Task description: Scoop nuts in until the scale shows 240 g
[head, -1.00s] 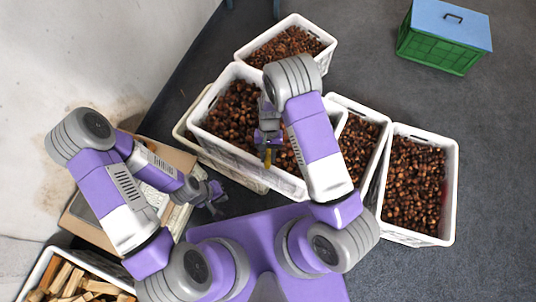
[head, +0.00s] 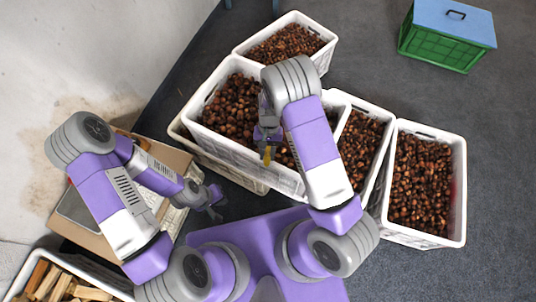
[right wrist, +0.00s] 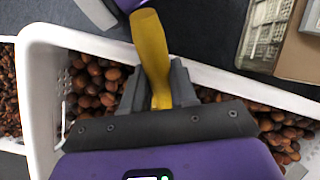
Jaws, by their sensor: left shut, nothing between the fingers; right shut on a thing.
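My right gripper (head: 266,140) is shut on a yellow handle (right wrist: 152,55), seen up close in the right wrist view and as a small yellow piece in the head view (head: 267,155). The rest of that tool is hidden. It is over the front part of a white crate (head: 290,184) full of brown nuts (head: 232,108). My left gripper (head: 214,202) is shut and empty, in front of that crate, beside a cardboard box (head: 187,162). A grey flat panel (head: 75,208) shows by the box, partly behind my left arm. I cannot make out a scale reading.
More white nut crates stand at the back (head: 327,55), right of centre (head: 384,118) and far right (head: 459,180). A green crate with a blue lid (head: 454,24) stands at the back right. A crate of wood pieces (head: 22,275) is at the lower left. Grey floor is free at the right.

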